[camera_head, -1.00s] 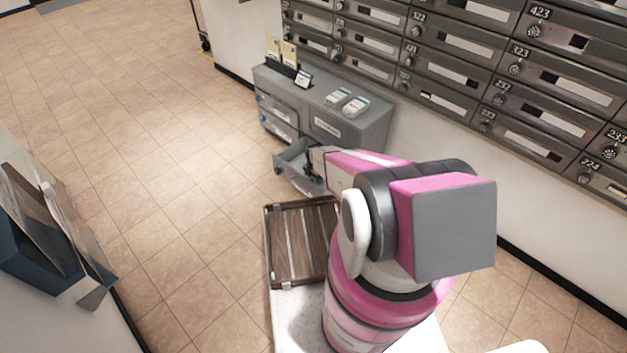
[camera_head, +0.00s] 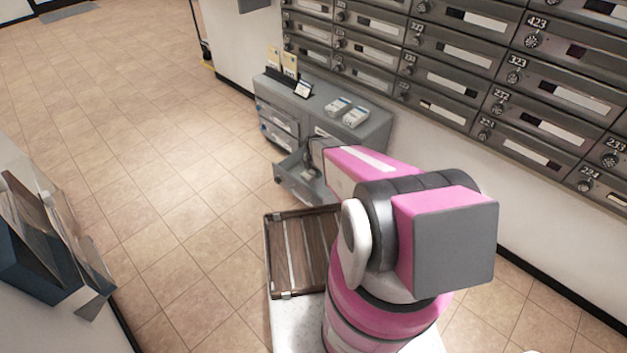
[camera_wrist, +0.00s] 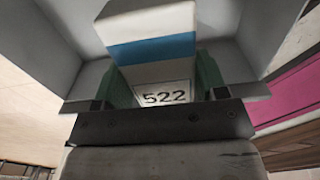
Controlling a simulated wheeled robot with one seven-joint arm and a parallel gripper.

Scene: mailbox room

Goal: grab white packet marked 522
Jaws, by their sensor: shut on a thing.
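The white packet marked 522 (camera_wrist: 152,55) has a blue band and fills the middle of the wrist view. My gripper (camera_wrist: 158,88) is shut on it, with one green-lined finger on each side. The packet and the gripper are inside or just over an open grey drawer (camera_head: 300,180), whose pale walls surround them in the wrist view. In the head view my arm covers much of the gripper, and I cannot make out the packet there.
The drawer belongs to a grey cabinet (camera_head: 375,135) with packets (camera_head: 355,116) and card holders (camera_head: 303,88) on top. Mailboxes (camera_head: 455,80) line the wall behind. A brown slatted rack (camera_head: 300,255) lies in front of the drawer.

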